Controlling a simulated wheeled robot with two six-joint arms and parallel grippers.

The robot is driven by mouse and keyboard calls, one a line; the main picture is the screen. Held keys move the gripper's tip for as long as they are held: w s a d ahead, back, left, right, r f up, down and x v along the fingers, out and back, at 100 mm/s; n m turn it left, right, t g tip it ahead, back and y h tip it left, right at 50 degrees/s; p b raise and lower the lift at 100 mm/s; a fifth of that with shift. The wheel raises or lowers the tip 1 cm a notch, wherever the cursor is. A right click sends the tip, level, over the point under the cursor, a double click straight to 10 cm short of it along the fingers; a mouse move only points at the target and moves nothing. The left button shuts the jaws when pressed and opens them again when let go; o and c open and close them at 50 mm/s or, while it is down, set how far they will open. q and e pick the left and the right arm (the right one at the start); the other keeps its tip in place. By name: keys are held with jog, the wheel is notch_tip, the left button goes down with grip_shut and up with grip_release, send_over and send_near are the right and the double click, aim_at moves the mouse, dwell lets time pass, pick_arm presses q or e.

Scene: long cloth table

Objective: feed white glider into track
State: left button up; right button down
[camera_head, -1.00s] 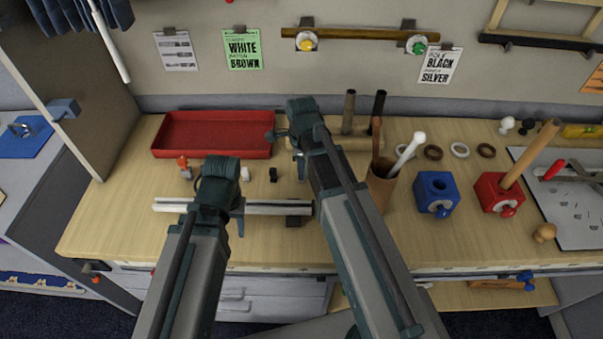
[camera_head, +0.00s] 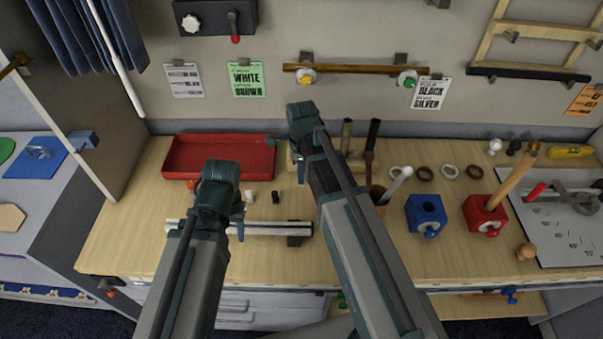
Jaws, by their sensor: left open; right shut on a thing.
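The pale track (camera_head: 270,228) lies lengthwise near the table's front, with a dark block under its right part. A small white piece (camera_head: 249,196), which looks like the white glider, stands behind the track, apart from it. A small black piece (camera_head: 275,197) stands to its right. My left gripper (camera_head: 240,230) is open at the track's left-middle part; its wrist hides some of the track, and I cannot tell whether it touches. My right gripper (camera_head: 301,172) points down behind the track, to the right of the white piece. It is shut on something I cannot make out.
A red tray (camera_head: 218,172) stands at the back left. Several rings lie behind these blocks. The wooden table (camera_head: 125,240) is bare at the left front.

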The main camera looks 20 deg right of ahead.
pick_arm(q)
jog(key=shift+r, duration=0.15)
pick_arm(e)
jog(key=shift+r, duration=0.1)
pick_arm(q)
jog(key=shift+f+b, duration=4.9)
jog(key=shift+b, duration=0.1)
pick_arm(e)
jog(key=shift+f, duration=4.9)
jog(key=c, duration=0.8)
grip_release()
jog(key=shift+o, duration=0.2)
pick_arm(q)
jog(key=shift+r, duration=0.25)
pick_arm(e)
jog(key=shift+r, duration=0.3)
grip_shut()
